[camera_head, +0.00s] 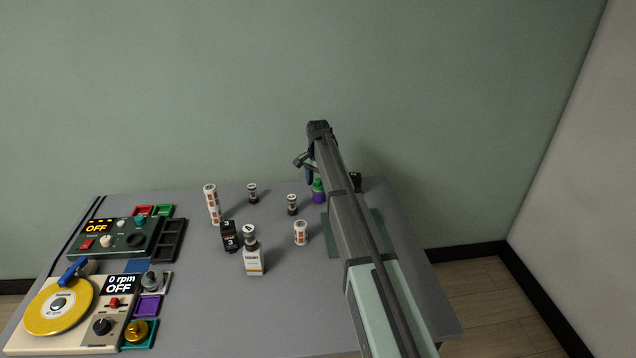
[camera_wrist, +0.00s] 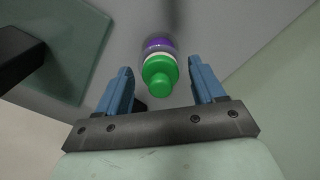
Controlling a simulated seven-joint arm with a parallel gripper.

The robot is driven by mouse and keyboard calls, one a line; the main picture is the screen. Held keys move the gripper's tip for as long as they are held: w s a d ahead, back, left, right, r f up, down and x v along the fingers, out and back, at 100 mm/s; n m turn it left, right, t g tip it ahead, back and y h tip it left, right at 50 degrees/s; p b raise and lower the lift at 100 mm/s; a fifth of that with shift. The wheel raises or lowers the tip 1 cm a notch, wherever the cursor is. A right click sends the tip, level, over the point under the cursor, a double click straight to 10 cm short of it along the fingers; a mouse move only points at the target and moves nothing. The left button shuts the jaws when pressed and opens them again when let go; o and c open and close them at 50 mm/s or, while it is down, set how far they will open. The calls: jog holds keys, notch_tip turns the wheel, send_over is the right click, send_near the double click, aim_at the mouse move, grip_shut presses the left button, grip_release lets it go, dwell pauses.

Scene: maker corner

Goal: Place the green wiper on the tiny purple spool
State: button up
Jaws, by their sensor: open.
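The green wiper (camera_wrist: 160,78) shows in the wrist view as a rounded green piece with a small knob. It sits on top of the purple spool (camera_wrist: 158,44), with a pale band between them. In the head view the green wiper (camera_head: 318,185) is above the purple spool (camera_head: 318,198), both upright near the table's back edge. My gripper (camera_wrist: 160,66) is open, with one blue finger on each side of the green wiper and a visible gap on both sides. In the head view my gripper (camera_head: 310,176) is partly hidden by my arm.
A dark green mat (camera_head: 332,238) lies beside the spool, partly under my arm. Several small containers, including a spotted cup (camera_head: 300,232) and a white bottle (camera_head: 253,261), stand to the left. A turntable (camera_head: 58,306) and control boxes fill the table's left side.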

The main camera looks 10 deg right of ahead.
aim_at(318, 180)
jog(key=shift+r, duration=0.1)
notch_tip(318, 180, up, 12)
dwell(0.6)
